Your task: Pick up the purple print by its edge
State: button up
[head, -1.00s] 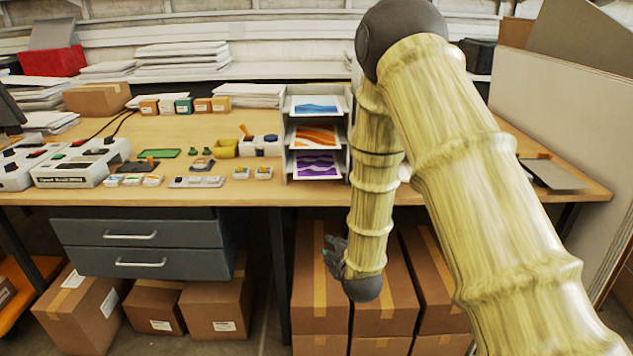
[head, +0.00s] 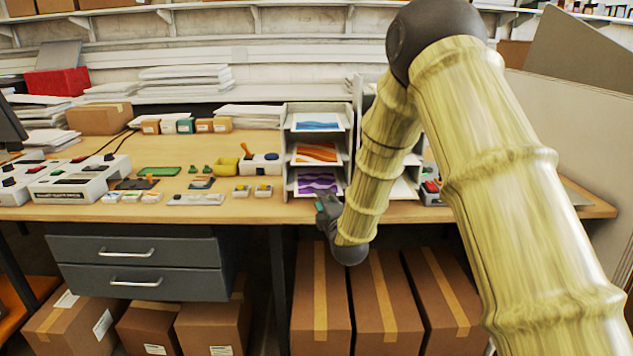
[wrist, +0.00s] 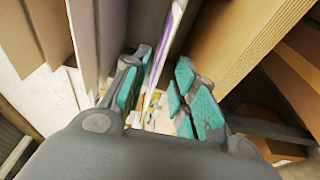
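The purple print (head: 318,183) lies in the lowest tray of a grey three-tier rack (head: 287,165). Its front part is close to my gripper (head: 322,208), which is at the rack's front, near the table edge. In the wrist view my gripper (wrist: 160,98) is open, its teal pads apart. A thin white and purple strip, seen nearly edge-on, looks like the print (wrist: 176,24) and reaches toward the gap between the fingers. I cannot tell whether it touches either pad.
An orange print (head: 316,152) and a blue print (head: 317,122) lie in the trays above. Small parts and a yellow bin (head: 228,165) stand left of the rack. Cardboard boxes (head: 318,300) stand under the table.

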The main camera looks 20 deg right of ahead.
jog(key=shift+w+p, duration=0.55)
jog(key=shift+w, duration=2)
jog(key=shift+c, duration=0.4)
grip_shut()
